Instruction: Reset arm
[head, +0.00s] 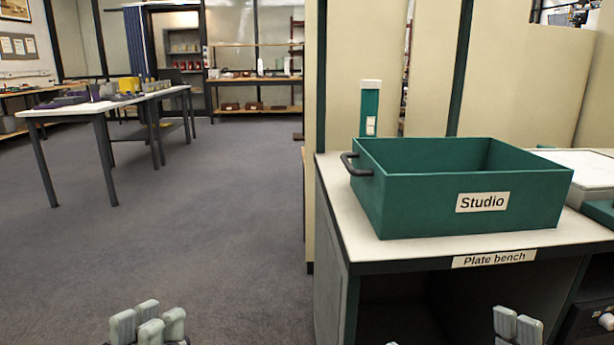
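My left gripper (148,323) shows at the bottom edge, left of the middle, over the carpeted floor. Its pale grey finger pads are close together with nothing seen between them. My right gripper (564,325) is partly in view at the bottom right, in front of the bench. The lower parts of both grippers are cut off by the frame. Both are apart from the green box labelled "Studio" (420,205).
The green box stands on the plate bench (335,195), its black handle facing left. A pale box (590,172) lies right of it. A tall green case (369,110) stands behind. A white-topped table (75,110) is far left. The carpeted floor (220,200) between is clear.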

